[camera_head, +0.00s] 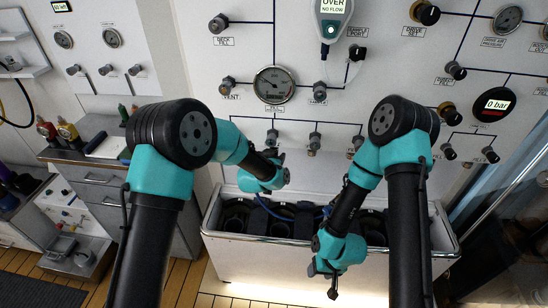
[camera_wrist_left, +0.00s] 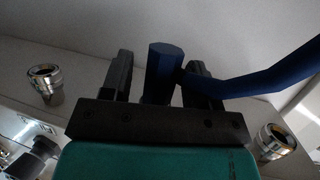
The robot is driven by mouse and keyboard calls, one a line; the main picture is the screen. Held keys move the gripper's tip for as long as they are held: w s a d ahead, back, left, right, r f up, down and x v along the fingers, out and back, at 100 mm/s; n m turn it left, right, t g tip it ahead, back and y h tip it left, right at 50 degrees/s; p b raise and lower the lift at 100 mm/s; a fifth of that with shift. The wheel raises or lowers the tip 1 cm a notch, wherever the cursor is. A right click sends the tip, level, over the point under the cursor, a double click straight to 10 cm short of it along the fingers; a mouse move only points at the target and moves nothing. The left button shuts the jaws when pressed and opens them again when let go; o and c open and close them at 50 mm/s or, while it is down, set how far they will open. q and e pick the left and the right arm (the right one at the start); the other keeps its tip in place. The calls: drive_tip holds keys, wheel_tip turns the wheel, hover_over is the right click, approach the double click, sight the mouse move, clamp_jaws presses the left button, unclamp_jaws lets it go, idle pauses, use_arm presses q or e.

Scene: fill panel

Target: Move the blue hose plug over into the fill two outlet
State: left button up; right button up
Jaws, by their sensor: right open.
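The blue hose plug (camera_wrist_left: 163,70) stands between the two fingers of my left gripper (camera_wrist_left: 160,80) in the left wrist view, closer to the right finger. Whether the fingers press on it cannot be told. Its blue hose (camera_wrist_left: 255,80) runs off to the right. In the head view my left gripper (camera_head: 268,182) is above the bin, just below the panel; the plug is hidden there. Metal outlets show left (camera_wrist_left: 45,82) and right (camera_wrist_left: 275,141) of the plug in the wrist view. Which is fill two cannot be read. My right gripper (camera_head: 327,277) is open and empty, low before the bin.
A white bin (camera_head: 330,258) with dark compartments stands below the panel (camera_head: 190,30). Fittings hang along the panel's lower part, including one near the middle (camera_head: 315,143). Blue hose (camera_head: 285,214) lies over the bin. A side counter (camera_head: 85,155) with bottles is at left.

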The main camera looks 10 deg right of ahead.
use_arm(q)
drive_tip(key=shift+s, duration=0.1)
drive_tip(key=v, duration=1.7)
drive_tip(key=shift+s, duration=0.15)
idle(0.5)
drive_tip(key=s+a+f+n+g+y, duration=0.2)
drive_tip(key=s+a+f+g, duration=0.1)
drive_tip(key=a+f, duration=0.5)
drive_tip(key=s+a+f+n+g+y, duration=0.1)
drive_tip(key=s+a+f+n+g, duration=0.1)
drive_tip(key=a+f, duration=0.6)
drive_tip(key=s+a+f+n+g, duration=0.1)
drive_tip(key=s+a+f+g, duration=0.1)
drive_tip(key=s, duration=0.3)
drive_tip(key=s+a+f+n+g, duration=0.1)
drive_tip(key=s+a+f+g, duration=0.1)
drive_tip(key=s+a+f, duration=0.3)
drive_tip(key=s+a+f+n+g, duration=0.2)
drive_tip(key=s+a+f, duration=0.1)
drive_tip(key=s+f, duration=0.1)
drive_tip(key=shift+s+a+f+g+y, duration=0.15)
drive_tip(key=shift+s+a+y, duration=0.05)
drive_tip(key=shift+s, duration=0.25)
drive_tip(key=shift+s+a+f+g+y, duration=0.1)
drive_tip(key=shift+s+a+g+y, duration=0.1)
drive_tip(key=shift+s, duration=0.2)
use_arm(e)
drive_tip(key=shift+o, duration=0.4)
drive_tip(key=shift+w, duration=0.1)
